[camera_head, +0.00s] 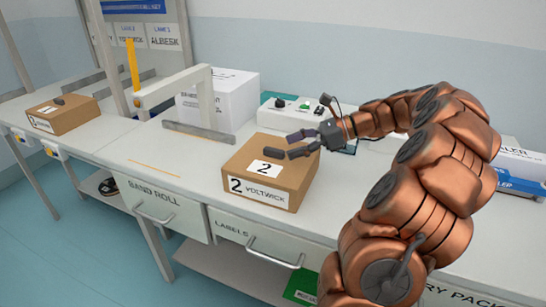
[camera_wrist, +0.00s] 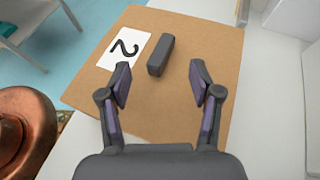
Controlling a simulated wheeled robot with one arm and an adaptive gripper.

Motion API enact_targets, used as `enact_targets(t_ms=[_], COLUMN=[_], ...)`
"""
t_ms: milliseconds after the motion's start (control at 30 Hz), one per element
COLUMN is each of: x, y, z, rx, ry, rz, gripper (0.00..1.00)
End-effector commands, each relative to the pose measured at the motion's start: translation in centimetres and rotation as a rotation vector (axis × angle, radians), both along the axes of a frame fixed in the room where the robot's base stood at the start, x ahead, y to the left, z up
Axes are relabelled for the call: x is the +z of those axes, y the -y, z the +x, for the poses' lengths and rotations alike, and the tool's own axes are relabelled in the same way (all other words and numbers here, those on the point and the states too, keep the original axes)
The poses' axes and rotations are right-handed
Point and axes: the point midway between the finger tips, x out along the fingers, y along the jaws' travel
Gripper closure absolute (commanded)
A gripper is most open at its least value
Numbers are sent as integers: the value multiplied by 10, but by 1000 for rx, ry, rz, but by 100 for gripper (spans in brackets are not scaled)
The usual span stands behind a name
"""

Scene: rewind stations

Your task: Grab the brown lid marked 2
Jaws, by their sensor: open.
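The brown lid marked 2 (camera_head: 256,182) tops a brown box on the bench, with a front label reading "2 VOLTWICK". A white card with a 2 and a dark bar-shaped handle (camera_head: 272,151) are on its top. In the wrist view the lid (camera_wrist: 205,45) fills the middle, with the dark handle (camera_wrist: 161,55) upright in the picture. My gripper (camera_head: 297,145) is open over the lid, close to the handle. In the wrist view my gripper's fingertips (camera_wrist: 161,82) are apart, with the handle lying between and just beyond them. I cannot tell the exact height gap.
A white box (camera_head: 232,98) and a control box with knobs (camera_head: 290,116) stand behind the lid. A grey-white post frame (camera_head: 205,100) rises to the left. Another brown box (camera_head: 62,115) sits on the far-left bench. Bare bench (camera_head: 165,160) lies left of the lid.

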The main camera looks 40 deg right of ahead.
Motion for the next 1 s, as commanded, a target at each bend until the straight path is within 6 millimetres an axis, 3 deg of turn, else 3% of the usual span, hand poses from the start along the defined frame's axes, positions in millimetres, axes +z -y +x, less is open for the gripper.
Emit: enact_targets(t_ms=[300,600,1000], x=[-13,-15,-15], y=[-31,-35,-35], z=[23,26,26], rx=[2,0,0], ry=[-2,0,0], rz=[1,0,0], gripper=[36,36,78])
